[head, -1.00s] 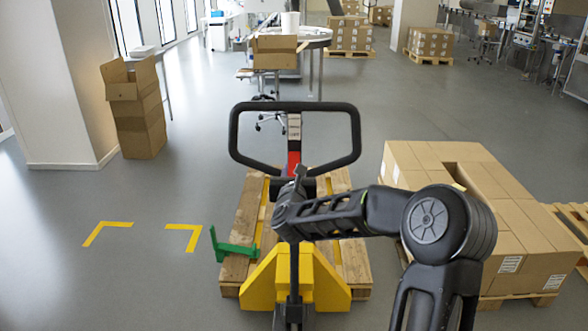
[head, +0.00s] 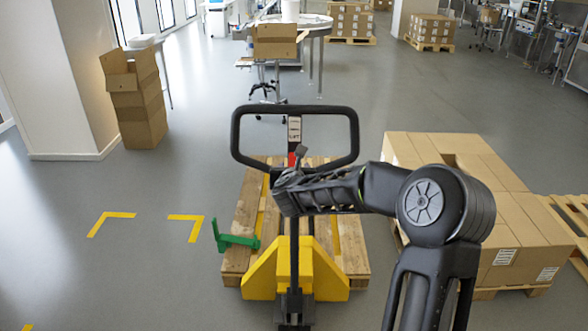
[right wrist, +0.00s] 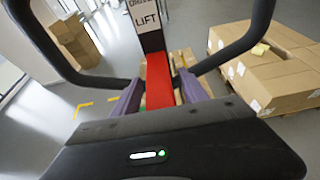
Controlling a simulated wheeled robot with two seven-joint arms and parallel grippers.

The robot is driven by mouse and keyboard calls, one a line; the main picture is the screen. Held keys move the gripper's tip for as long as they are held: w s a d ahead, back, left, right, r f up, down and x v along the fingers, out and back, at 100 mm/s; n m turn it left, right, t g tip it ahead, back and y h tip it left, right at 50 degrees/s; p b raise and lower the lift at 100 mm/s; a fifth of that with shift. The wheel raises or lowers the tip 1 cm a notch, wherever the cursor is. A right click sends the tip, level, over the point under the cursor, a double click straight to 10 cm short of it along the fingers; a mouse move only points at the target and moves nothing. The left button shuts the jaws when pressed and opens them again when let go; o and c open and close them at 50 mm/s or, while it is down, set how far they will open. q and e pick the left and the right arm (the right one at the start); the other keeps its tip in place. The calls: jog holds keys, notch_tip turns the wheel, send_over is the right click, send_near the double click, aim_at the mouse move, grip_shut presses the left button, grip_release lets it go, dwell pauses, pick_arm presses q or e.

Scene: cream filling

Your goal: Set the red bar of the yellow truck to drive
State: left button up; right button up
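The yellow truck (head: 263,276) stands in the middle of the head view, with its black loop handle (head: 236,135) upright. The red bar (head: 292,158) shows as a small strip below the label; my right arm hides part of it. In the right wrist view the red bar (right wrist: 159,82) hangs below a label (right wrist: 147,22) reading DRIVE and LIFT. My right gripper (right wrist: 160,84) has its purple fingers on either side of the bar, with a narrow gap visible at the right finger. I cannot tell whether the left finger touches it. My left gripper is not in view.
A wooden pallet (head: 241,220) lies behind the truck, with a green bracket (head: 236,240) at its left. Stacked cartons (head: 520,240) stand close on the right. Opened boxes (head: 140,105) stand by the left pillar. The floor at left is clear, with yellow corner marks (head: 186,217).

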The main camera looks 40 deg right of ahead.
jog(key=b+v, duration=0.2)
jog(key=v, duration=0.5)
jog(key=shift+s+a+r, duration=0.15)
jog(key=shift+s+a, duration=0.1)
jog(key=shift+s, duration=0.05)
dwell(0.4)
